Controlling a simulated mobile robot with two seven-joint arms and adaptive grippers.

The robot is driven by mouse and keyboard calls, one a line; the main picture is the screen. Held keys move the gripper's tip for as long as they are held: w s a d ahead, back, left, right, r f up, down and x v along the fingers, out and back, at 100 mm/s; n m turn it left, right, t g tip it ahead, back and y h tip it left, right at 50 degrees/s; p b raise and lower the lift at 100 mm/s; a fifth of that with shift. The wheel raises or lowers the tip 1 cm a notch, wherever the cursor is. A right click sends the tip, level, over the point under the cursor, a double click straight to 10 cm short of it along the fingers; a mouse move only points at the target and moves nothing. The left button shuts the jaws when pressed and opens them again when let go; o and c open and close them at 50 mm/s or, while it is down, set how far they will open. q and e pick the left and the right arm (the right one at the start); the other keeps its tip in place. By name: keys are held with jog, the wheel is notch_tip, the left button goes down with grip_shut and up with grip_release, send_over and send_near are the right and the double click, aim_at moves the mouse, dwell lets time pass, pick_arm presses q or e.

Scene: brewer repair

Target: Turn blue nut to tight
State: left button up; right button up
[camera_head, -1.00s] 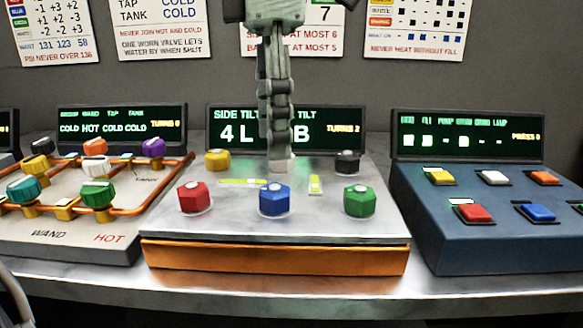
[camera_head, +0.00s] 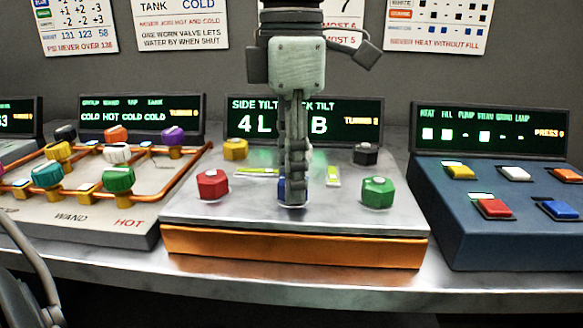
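The blue nut (camera_head: 281,190) is on the front middle of the grey levelling plate (camera_head: 390,222). Only a sliver of it shows. My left gripper (camera_head: 294,200) points down over it, with its fingers in front of or around the nut. The fingers are seen edge-on, one behind the other, so their gap is hidden and I cannot tell whether they touch the nut. The screen (camera_head: 350,115) behind shows "4 L", a "B" and "TURNS 2", partly covered by the gripper. My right gripper is not in view.
A red nut (camera_head: 212,185) and a green nut (camera_head: 377,192) flank the blue one. A yellow nut (camera_head: 235,149) and a black nut (camera_head: 365,154) stand behind. A valve panel (camera_head: 110,228) is on the left, a blue button box (camera_head: 480,240) on the right.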

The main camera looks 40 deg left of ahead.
pick_arm(q)
jog(key=c, duration=0.6)
